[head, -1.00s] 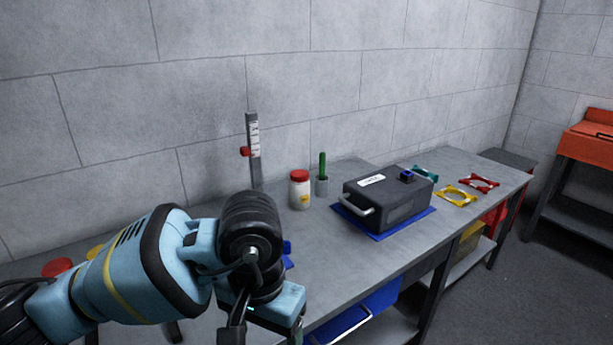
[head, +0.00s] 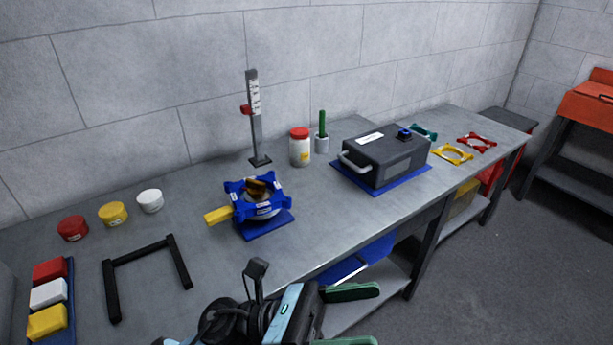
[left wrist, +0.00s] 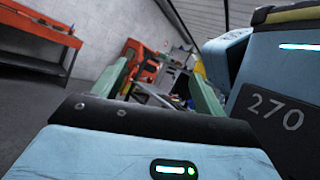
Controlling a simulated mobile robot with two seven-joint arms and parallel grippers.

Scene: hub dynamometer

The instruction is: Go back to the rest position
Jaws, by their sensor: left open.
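My left gripper (head: 352,316) is at the bottom of the head view, in front of the bench's front edge, with its two green fingers apart. In the left wrist view the same fingers (left wrist: 160,88) are spread, with nothing between them. The nearest bench object is a blue four-armed fixture (head: 258,205) with a yellow handle and a brown-topped centre, on a blue pad. It stands up and left of the gripper, apart from it. My right gripper is not in view.
The grey bench (head: 310,212) also carries a black case (head: 385,160), a red-lidded jar (head: 300,150), an upright gauge (head: 255,120), a black frame (head: 145,250), small round containers (head: 113,213) and coloured blocks (head: 48,292). A blue bin (head: 375,250) sits below. Floor at right is clear.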

